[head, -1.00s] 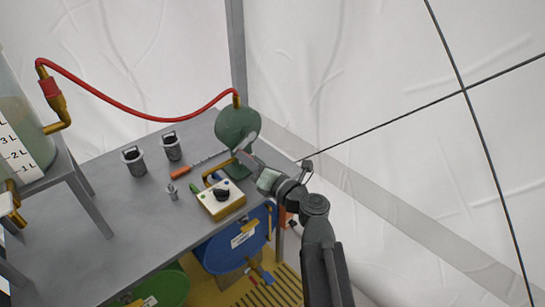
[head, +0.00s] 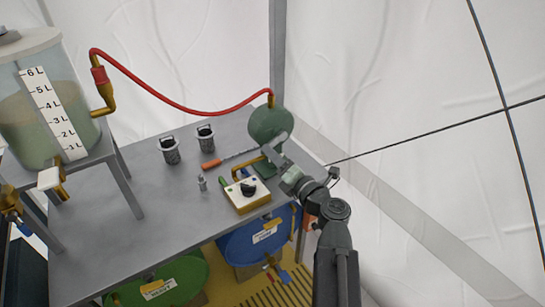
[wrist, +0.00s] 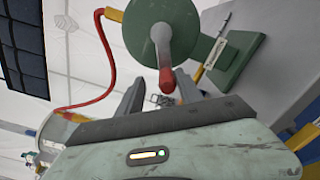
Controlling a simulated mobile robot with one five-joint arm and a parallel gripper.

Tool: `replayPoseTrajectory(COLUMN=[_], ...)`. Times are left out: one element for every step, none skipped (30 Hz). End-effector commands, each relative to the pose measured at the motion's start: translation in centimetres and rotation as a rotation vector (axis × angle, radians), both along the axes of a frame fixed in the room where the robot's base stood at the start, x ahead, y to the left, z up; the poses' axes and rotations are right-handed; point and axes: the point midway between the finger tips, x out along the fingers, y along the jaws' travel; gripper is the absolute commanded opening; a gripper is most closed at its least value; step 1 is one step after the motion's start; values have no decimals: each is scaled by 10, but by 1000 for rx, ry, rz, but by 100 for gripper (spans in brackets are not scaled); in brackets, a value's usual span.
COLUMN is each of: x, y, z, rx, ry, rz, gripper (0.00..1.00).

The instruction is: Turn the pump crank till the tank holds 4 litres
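The pump is a green drum (head: 268,122) at the table's far right corner; its green disc (wrist: 192,50) fills the top of the wrist view. The crank has a grey arm (wrist: 162,42) and a red handle (wrist: 166,80). My gripper (wrist: 160,96) is open, its fingers apart on either side of the handle's end, without visible grip. In the head view my gripper (head: 279,160) is close to the pump; the crank is hard to make out there. The clear tank (head: 20,130) at left holds greenish liquid. Its surface seems between the 3 and 4 litre marks; I cannot tell exactly.
A red hose (head: 170,100) joins tank and pump. Blue and green drums (head: 245,240) (head: 165,288) stand below.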

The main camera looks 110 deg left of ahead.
Motion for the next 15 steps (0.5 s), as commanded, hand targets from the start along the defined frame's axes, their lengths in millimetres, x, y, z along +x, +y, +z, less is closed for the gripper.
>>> replayPoseTrajectory(x=[7,11,17,21,25,31,35,39,43,45,46,47,47,47,47], y=[-7,-11,-16,-21,-25,-31,-35,-38,-42,-44,-45,-45,-45,-45,-44], z=[0,0,0,0,0,0,0,0,0,0,0,0,0,0,0], rx=[0,0,0,0,0,-1,0,0,0,-1,0,0,-1,-1,-1], ry=[0,0,0,0,0,-1,0,0,0,-1,0,0,-1,-1,-1], rz=[-1,-1,-3,-3,-1,-1,-1,-1,1,2,2,2,3,3,3], gripper=[43,43,43,43,43,43,43,43,43,43,43,43,43,43,43])
